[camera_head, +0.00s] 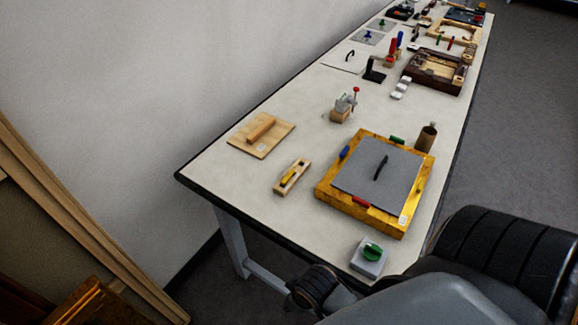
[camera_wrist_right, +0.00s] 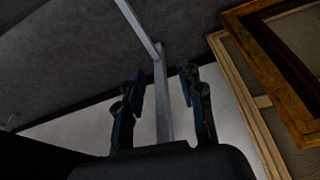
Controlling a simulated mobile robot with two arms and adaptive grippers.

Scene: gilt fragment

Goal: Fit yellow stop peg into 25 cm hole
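A small yellow piece (camera_head: 288,178), which looks like the yellow stop peg, lies on a narrow light-wood block (camera_head: 279,190) near the table's left front. I cannot make out a hole or any 25 cm marking at this size. My right gripper (camera_wrist_right: 162,85) shows in the right wrist view with its two fingers apart and nothing between them. It points at the floor, wall and a table leg, away from the block. My arm fills the lower right of the head view. My left gripper is not in view.
A golden wooden frame (camera_head: 328,193) with a grey handled panel (camera_head: 355,178) stands right of the block. A wooden board with a bar (camera_head: 247,145) lies behind it. A green-knobbed box (camera_head: 366,264) sits at the front corner. Picture frames (camera_wrist_right: 240,30) lean by the wall.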

